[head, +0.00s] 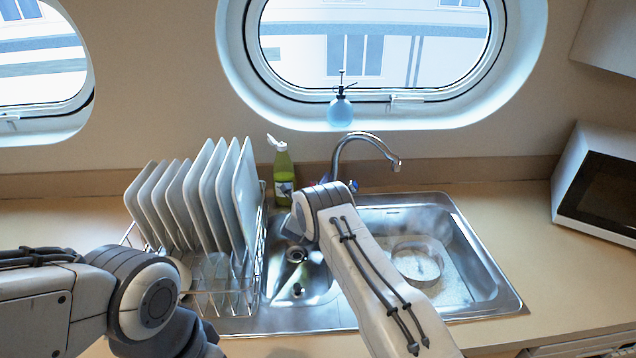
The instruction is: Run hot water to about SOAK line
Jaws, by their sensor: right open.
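The curved metal faucet (362,140) stands behind the sink, its spout tip over the right basin. A blue mark (353,186) shows at its base; the base's left side is partly behind my right arm. A round, shallow pan (417,262) sits in the right basin. No SOAK line is legible, and I cannot tell the water level. No clear stream shows under the spout. My right gripper (298,230) is open, mostly hidden by its own wrist, near the faucet base and small left basin. I cannot see contact with a handle. My left gripper's jaws are out of view.
A rack of white plates (205,195) stands left of the sink (462,300). A green bottle (283,172) is behind the small basin, and a blue spray bottle (340,110) is on the sill. A microwave (600,190) stands at right. The counter between sink and microwave is clear.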

